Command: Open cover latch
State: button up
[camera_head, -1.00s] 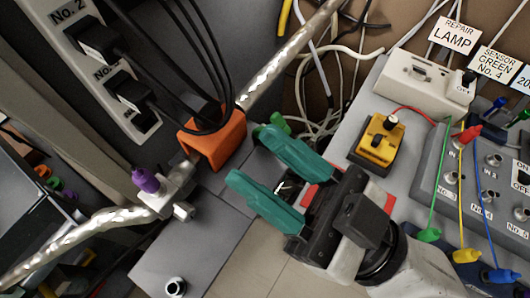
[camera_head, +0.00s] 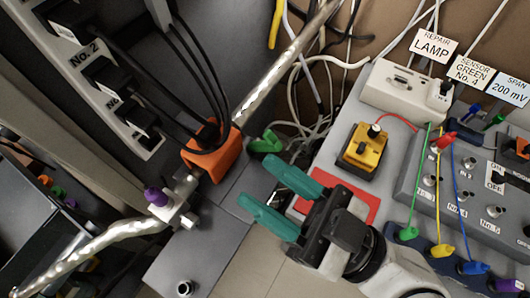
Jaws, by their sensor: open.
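My gripper (camera_head: 255,180) is open, with two teal fingers pointing to the upper left and nothing visible between their tips. A green latch-like piece (camera_head: 266,143) sits just beyond the upper fingertip, beside an orange clip (camera_head: 212,152). The gripper appears apart from both. I cannot tell for sure which part is the cover latch. A grey box top (camera_head: 212,240) lies left of and below the fingers. A silver wrapped pipe with a purple-knobbed valve (camera_head: 157,196) runs left of the clip.
Black cables pass through the orange clip. A yellow device (camera_head: 362,151) and a red-bordered plate (camera_head: 368,188) lie right of my gripper. A grey panel (camera_head: 410,185) with colored plugs and wires is farther right. White cables hang behind.

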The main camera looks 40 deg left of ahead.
aim_at(271, 143)
jog(key=w+d+f+h+p, duration=0.2)
jog(key=w+f+h+p, duration=0.2)
jog(key=w+f+p, duration=0.7)
jog(key=shift+t, duration=0.3)
jog(key=x, duration=0.7)
jog(key=r+x, duration=0.1)
jog(key=x, duration=0.3)
jog(key=shift+w, duration=0.25)
jog(key=shift+c, duration=0.4)
grip_shut()
